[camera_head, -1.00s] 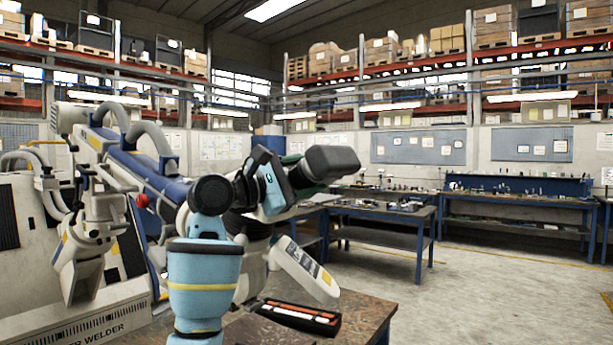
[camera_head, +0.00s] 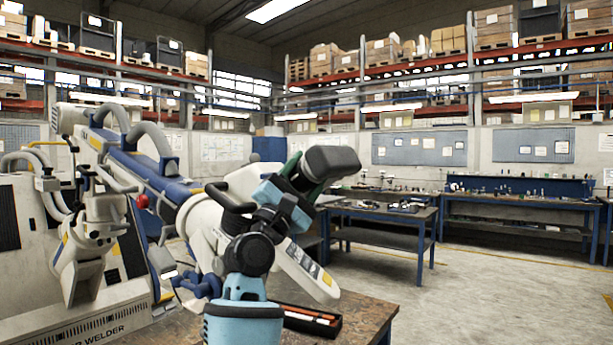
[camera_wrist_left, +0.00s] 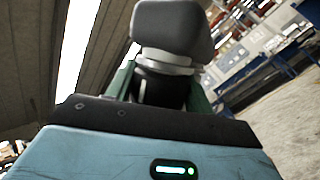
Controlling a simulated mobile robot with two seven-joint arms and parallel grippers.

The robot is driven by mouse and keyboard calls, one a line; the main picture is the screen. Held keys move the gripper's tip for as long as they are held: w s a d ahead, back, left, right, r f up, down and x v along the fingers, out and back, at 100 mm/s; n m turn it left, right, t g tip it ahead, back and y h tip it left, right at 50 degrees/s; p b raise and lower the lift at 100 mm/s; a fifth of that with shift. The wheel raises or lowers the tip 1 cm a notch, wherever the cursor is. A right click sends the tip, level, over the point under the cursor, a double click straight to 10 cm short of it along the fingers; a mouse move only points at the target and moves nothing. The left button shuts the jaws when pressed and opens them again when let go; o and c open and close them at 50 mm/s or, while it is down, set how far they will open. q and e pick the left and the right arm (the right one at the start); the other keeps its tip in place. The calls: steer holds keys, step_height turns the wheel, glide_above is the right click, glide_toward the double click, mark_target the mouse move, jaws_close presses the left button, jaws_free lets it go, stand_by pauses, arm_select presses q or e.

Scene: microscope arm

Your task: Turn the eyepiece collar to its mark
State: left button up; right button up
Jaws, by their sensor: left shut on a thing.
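The eyepiece has a dark grey eyecup (camera_head: 333,160) at the end of the white-and-blue microscope arm (camera_head: 160,175). The eyecup fills the top middle of the left wrist view (camera_wrist_left: 172,28), with a pale ring (camera_wrist_left: 165,62) and a black collar (camera_wrist_left: 160,88) below it. My left gripper (camera_head: 303,172) comes from below and is shut on the collar, its green fingers (camera_wrist_left: 197,98) on either side. The fingers and gripper body hide much of the collar in the head view. I cannot make out a mark. My right gripper is out of view.
A wooden-topped table (camera_head: 365,315) below holds an open black case (camera_head: 308,320) with orange-and-white items. A large white machine (camera_head: 60,290) stands at the left. Blue workbenches (camera_head: 375,218) stand farther back. Open floor lies at the right.

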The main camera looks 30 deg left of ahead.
mark_target(297, 187)
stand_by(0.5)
arm_select(q)
steer(key=o, duration=0.9)
steer(key=shift+o, duration=0.2)
steer(key=shift+s+f, duration=0.1)
steer(key=v, duration=0.6)
steer(key=shift+s+f+b, duration=0.1)
steer(key=shift+f+b, duration=0.15)
steer(key=shift+b, duration=0.05)
steer(key=shift+s+a+f, duration=0.1)
steer(key=shift+s+f, duration=0.15)
steer(key=shift+s, duration=0.2)
